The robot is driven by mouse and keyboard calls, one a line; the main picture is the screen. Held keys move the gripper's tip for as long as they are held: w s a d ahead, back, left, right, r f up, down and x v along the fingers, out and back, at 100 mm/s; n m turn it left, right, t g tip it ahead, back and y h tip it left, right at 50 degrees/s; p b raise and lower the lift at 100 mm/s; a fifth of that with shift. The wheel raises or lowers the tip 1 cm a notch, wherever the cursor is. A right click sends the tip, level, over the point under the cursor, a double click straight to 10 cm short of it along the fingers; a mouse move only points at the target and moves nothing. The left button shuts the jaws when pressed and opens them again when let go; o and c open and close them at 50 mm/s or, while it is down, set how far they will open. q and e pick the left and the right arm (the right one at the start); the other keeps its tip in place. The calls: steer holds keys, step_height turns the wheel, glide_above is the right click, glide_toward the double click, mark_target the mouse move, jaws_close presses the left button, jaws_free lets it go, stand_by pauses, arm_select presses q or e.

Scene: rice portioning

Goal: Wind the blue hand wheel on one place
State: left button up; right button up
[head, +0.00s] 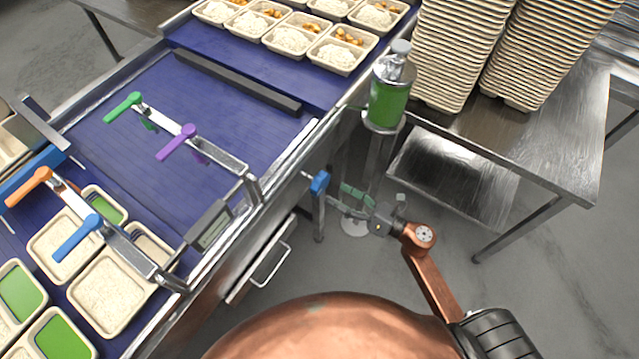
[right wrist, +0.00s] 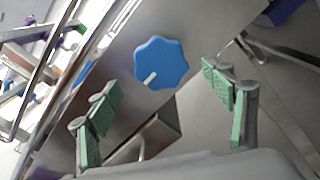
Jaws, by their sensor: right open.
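The blue hand wheel (head: 319,182) sits on the side of the conveyor frame in the head view. In the right wrist view the blue hand wheel (right wrist: 161,62) is a lobed knob with a white mark at its lower left, on a metal panel. My right gripper (head: 348,197) is just right of the wheel. It is open, and its green-padded fingers (right wrist: 165,95) stand apart on either side below the wheel, not touching it. My left gripper is not in view.
A drawer handle (head: 270,265) juts out below the wheel. A green dispenser bottle (head: 388,95) stands on a post behind my gripper. A steel table (head: 560,130) with stacked trays (head: 450,50) is at right.

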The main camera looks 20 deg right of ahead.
mark_target(324, 186)
steer(key=x, duration=0.7)
steer(key=shift+d, duration=0.1)
steer(key=shift+c, duration=0.3)
steer(key=c, duration=1.1)
